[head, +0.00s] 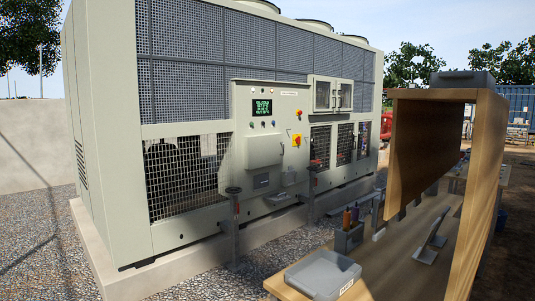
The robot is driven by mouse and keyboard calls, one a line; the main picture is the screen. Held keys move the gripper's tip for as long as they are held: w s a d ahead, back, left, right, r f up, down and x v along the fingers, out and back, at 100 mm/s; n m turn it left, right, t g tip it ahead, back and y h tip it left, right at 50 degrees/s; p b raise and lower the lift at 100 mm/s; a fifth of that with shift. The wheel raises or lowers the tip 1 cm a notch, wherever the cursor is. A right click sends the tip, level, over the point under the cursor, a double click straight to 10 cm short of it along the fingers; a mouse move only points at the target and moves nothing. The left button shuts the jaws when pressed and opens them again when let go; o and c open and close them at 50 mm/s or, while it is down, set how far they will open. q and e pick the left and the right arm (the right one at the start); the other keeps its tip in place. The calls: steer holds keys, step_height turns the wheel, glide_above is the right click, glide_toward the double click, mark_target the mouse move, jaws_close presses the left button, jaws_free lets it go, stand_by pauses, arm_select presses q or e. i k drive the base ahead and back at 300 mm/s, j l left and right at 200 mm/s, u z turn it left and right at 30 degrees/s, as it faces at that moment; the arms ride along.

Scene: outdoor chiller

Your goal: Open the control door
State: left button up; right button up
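A large beige chiller (110,120) stands on a concrete base. Its control cabinet (245,118) projects from the long front side, near the middle of the head view. The cabinet front carries a green-lit display (262,107), small coloured buttons, a red and yellow rotary switch (296,141) and a protruding beige box (263,151). A thin dark handle shows near the box's right side. The cabinet front looks closed; I cannot tell exactly where the control door's edges run. Neither of my grippers is in view.
Thin posts (234,228) stand on the gravel before the chiller. A wooden workbench (408,262) with upright panels fills the right foreground. It holds a grey tray (322,275) and a tool holder (348,238). Gravel (185,272) is open at lower left. A concrete wall (35,145) stands behind.

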mark_target(263, 152)
steer(key=i+u, duration=0.45)
steer(key=i+j+u, duration=0.15)
steer(key=i+u, duration=0.15)
steer(key=i, duration=0.7)
steer(key=i+u, duration=0.35)
steer(key=i, duration=0.7)
steer(key=i+l+z, duration=0.25)
steer(key=i+z, duration=1.05)
steer(key=i, duration=0.2)
steer(key=i+j+z, duration=0.3)
steer(key=i+z, duration=0.15)
steer(key=i+l, duration=0.15)
steer(key=i, duration=0.55)
steer(key=i+l, duration=0.15)
steer(key=i, duration=0.5)
steer(key=i+l+z, duration=0.1)
steer(key=i, duration=0.6)
